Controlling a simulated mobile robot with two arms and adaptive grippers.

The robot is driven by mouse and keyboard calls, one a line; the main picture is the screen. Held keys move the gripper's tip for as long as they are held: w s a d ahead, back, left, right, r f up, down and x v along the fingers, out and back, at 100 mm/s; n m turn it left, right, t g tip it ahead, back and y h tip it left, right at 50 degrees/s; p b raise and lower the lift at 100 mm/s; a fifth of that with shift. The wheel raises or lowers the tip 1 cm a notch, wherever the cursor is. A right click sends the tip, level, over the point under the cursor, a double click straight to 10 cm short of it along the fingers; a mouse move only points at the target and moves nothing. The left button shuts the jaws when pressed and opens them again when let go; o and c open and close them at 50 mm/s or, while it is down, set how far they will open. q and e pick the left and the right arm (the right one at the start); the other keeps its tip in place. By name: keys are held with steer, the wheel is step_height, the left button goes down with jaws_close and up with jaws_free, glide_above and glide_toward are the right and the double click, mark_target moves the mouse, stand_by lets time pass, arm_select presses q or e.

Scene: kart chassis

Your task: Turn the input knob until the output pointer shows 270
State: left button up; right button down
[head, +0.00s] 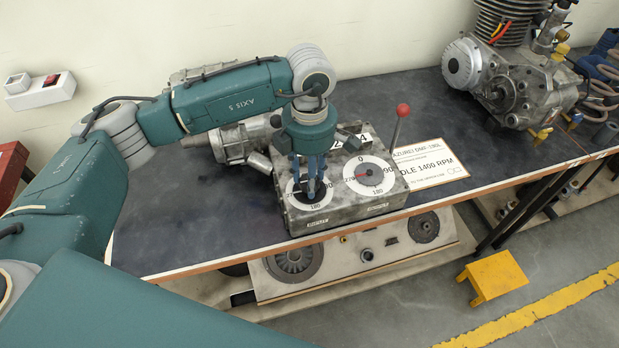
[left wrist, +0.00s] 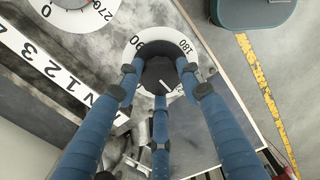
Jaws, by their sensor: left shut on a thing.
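A grey metal gearbox (head: 340,212) on the bench carries two white dials. My left gripper (head: 312,186) reaches down over the left, input dial (head: 318,207). Its blue fingers are shut around the dark input knob, which the left wrist view shows with a white line on top (left wrist: 160,74). In the head view the fingers mostly hide the knob. The output dial (head: 378,182) is on the right, uncovered. Its red pointer (head: 362,175) points left, at or close to 270. In the left wrist view the red tip shows beside the 270 mark. My right gripper is not in view.
A lever with a red ball (head: 403,110) rises behind the gearbox's right side. A printed card (head: 435,163) lies to the right, and an engine (head: 515,85) stands farther right. Another metal casing (head: 240,140) is behind on the left. A yellow stool (head: 493,277) is on the floor.

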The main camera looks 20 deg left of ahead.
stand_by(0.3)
arm_select(q)
steer(key=o, duration=1.2)
steer(key=shift+c, duration=0.2)
steer(key=shift+r, duration=0.1)
step_height(320, 180, up, 12)
